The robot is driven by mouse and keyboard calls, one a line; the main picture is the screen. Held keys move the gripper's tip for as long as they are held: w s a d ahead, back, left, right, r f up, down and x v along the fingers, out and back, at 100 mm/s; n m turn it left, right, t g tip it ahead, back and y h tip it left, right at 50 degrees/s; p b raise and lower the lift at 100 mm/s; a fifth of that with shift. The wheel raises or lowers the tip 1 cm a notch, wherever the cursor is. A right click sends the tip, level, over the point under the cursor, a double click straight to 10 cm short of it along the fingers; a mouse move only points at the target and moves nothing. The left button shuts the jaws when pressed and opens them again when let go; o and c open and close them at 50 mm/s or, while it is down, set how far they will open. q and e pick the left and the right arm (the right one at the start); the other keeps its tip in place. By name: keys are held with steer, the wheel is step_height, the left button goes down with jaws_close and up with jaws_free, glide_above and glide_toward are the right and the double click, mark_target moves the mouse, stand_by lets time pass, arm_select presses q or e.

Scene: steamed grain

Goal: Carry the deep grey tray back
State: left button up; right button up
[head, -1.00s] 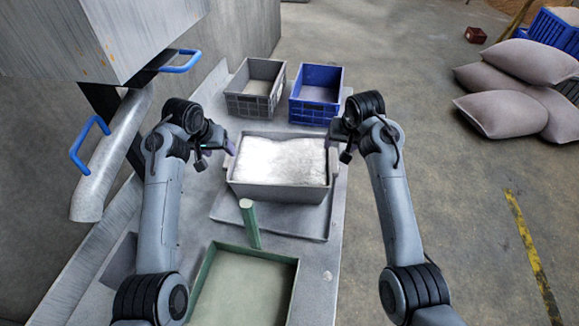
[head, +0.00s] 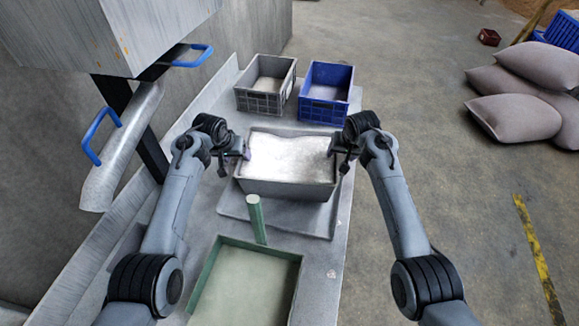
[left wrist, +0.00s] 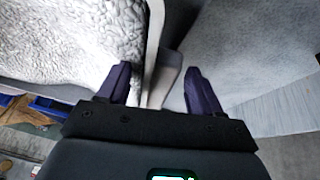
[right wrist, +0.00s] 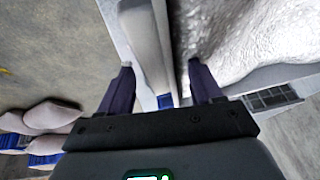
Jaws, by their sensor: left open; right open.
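The deep grey tray (head: 285,188) is full of white grain and stands on the bench in the middle of the head view. My left gripper (head: 246,152) is at its left end and my right gripper (head: 334,152) at its right end. In the left wrist view the open left fingers (left wrist: 160,88) stand either side of the tray's end wall and handle (left wrist: 160,82). In the right wrist view the open right fingers (right wrist: 163,80) straddle the tray's other end wall (right wrist: 150,50). Whether any finger touches the tray cannot be told.
A grey crate (head: 262,101) and a blue crate (head: 325,108) stand behind the tray. A flat grey plate (head: 290,226) lies under and in front of it. A green tray (head: 212,275) with an upright green post (head: 256,220) is nearer. A metal chute (head: 125,150) hangs at left.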

arm_select(q)
steer(key=shift+x, duration=1.2)
arm_select(e)
steer(key=shift+x, duration=1.2)
arm_select(q)
jaws_close()
arm_select(e)
jaws_close()
